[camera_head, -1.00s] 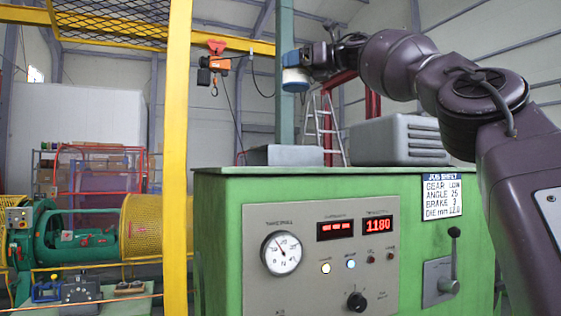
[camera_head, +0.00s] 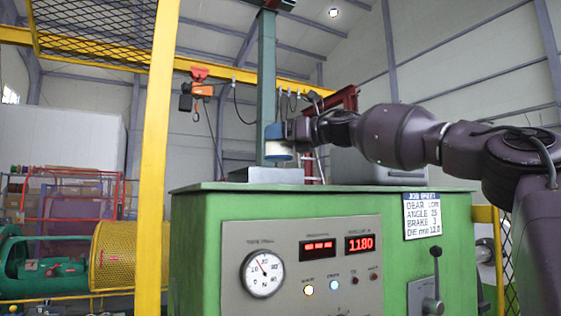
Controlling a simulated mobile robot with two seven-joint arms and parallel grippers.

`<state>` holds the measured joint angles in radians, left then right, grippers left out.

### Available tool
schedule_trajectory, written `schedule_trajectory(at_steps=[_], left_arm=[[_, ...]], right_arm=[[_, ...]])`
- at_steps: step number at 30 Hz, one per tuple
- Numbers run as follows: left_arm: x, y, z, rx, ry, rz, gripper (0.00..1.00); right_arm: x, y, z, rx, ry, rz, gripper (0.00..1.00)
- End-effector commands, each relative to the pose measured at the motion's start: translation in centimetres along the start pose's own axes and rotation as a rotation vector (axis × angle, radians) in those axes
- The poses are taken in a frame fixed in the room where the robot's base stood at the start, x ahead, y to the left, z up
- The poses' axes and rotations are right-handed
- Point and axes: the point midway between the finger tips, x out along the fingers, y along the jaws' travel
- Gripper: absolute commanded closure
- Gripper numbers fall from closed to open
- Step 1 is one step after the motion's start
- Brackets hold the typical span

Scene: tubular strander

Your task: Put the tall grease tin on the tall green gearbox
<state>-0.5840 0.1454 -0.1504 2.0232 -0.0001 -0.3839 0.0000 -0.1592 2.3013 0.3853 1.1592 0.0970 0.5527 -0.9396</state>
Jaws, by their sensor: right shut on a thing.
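The tin (camera_head: 279,150), pale with a blue upper part, hangs upright just above a low grey box in the picture. My right gripper (camera_head: 279,131) is shut on it from the right, and its fingers are hard to make out. A big green housing (camera_head: 205,237) with a control panel fills the lower middle; I cannot tell for certain whether it is the tall green gearbox. The tin appears above its top, with a small gap to the grey box in the picture; the depth between them is unclear. My left gripper is not in view.
The low grey box (camera_head: 262,177) and a larger grey cover (camera_head: 372,165) stand on the housing's top. A yellow post (camera_head: 155,150) rises at the left, a green column (camera_head: 267,90) behind the tin. An orange hoist (camera_head: 198,90) hangs behind.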

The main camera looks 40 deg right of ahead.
Motion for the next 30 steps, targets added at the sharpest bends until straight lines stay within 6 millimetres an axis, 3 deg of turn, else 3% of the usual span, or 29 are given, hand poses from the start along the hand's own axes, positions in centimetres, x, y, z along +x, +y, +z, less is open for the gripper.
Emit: schedule_trajectory(at_steps=[18, 30], left_arm=[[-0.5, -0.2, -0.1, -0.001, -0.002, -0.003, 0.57], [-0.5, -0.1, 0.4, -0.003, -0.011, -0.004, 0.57]], right_arm=[[-0.1, 0.1, -6.1, 0.000, -0.003, 0.002, 0.58], [0.0, 0.1, -6.6, -0.001, -0.002, 0.001, 0.58]])
